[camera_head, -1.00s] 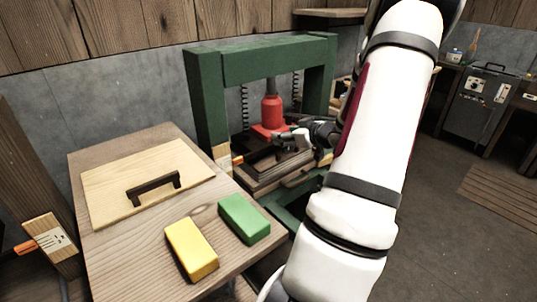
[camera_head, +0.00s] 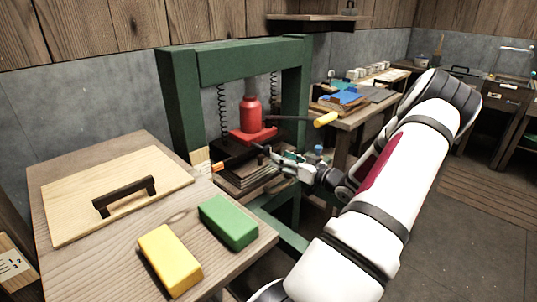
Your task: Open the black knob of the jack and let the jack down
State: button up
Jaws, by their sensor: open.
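The red jack (camera_head: 250,113) stands upright inside the green press frame (camera_head: 171,95), its red base (camera_head: 252,134) on a dark block (camera_head: 231,151). A black lever with a yellow grip (camera_head: 325,119) sticks out from the jack to the right. My gripper (camera_head: 275,158) is open and empty, just in front of the jack's base and pointing at it from the right. A small dark shape shows at the gripper's tip; I cannot tell whether it is the black knob or a finger. I cannot make out the knob clearly, nor any contact.
A wooden table (camera_head: 96,271) in front left bears a board with a dark handle (camera_head: 124,196), a yellow block (camera_head: 169,261) and a green block (camera_head: 228,222). A bench with a blue item (camera_head: 347,97) stands behind right. Floor (camera_head: 455,240) is free at right.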

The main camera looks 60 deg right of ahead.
aim_at(269, 156)
jog(key=x, duration=0.6)
jog(key=shift+w+d+b, duration=0.1)
jog(key=shift+w+b, duration=0.25)
jog(key=shift+b, duration=0.05)
jog(key=c, duration=1.2)
